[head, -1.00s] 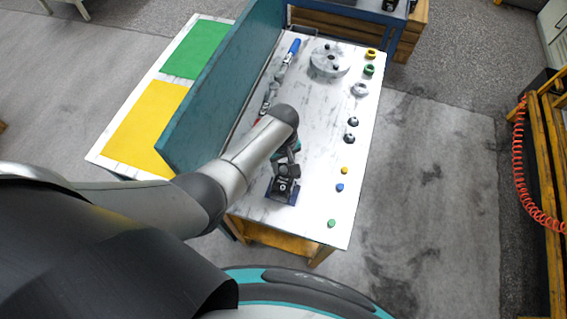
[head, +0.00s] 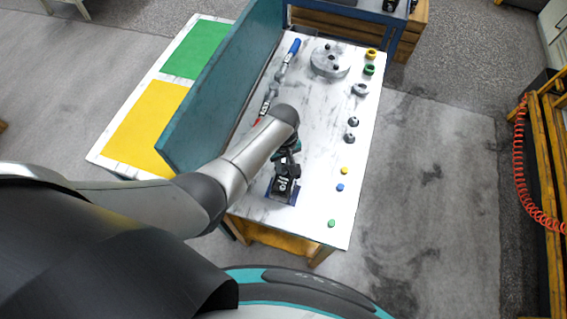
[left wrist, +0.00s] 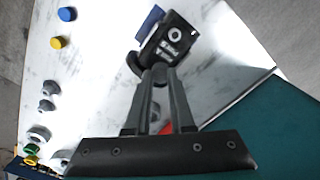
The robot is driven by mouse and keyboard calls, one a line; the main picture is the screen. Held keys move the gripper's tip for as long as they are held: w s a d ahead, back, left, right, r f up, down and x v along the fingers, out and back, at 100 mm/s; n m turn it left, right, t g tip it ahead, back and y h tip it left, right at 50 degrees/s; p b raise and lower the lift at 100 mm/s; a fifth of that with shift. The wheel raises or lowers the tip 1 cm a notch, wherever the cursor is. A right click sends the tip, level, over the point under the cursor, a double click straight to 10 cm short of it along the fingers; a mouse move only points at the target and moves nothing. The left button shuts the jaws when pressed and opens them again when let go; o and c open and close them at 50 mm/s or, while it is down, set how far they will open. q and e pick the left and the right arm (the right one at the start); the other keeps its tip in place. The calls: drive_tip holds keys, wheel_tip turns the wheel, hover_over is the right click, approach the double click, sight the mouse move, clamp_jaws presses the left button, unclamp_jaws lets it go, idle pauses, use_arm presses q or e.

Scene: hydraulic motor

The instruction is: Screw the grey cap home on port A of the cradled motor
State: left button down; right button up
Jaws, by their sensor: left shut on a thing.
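The dark motor (head: 284,187) sits in a blue cradle (head: 270,193) near the front of the white table. It also shows in the left wrist view (left wrist: 174,38), with a pale round port mark on its face. My left gripper (head: 287,158) is over the motor's far end. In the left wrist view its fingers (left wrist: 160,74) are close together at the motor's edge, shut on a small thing. That is likely the grey cap, mostly hidden by the fingertips. I cannot tell how the cap sits on the port. My right gripper is not in view.
A round grey plate (head: 324,66) stands at the back. Several rings, fittings and small coloured caps (head: 340,187) line the right edge. The table's middle right is clear.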

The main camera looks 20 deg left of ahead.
use_arm(q)
drive_tip(key=m, duration=0.5)
drive_tip(key=shift+a+f, duration=0.1)
drive_tip(key=shift+m, duration=0.3)
drive_tip(key=m, duration=0.4)
drive_tip(key=shift+m, duration=0.3)
drive_tip(key=c, duration=0.9)
unclamp_jaws()
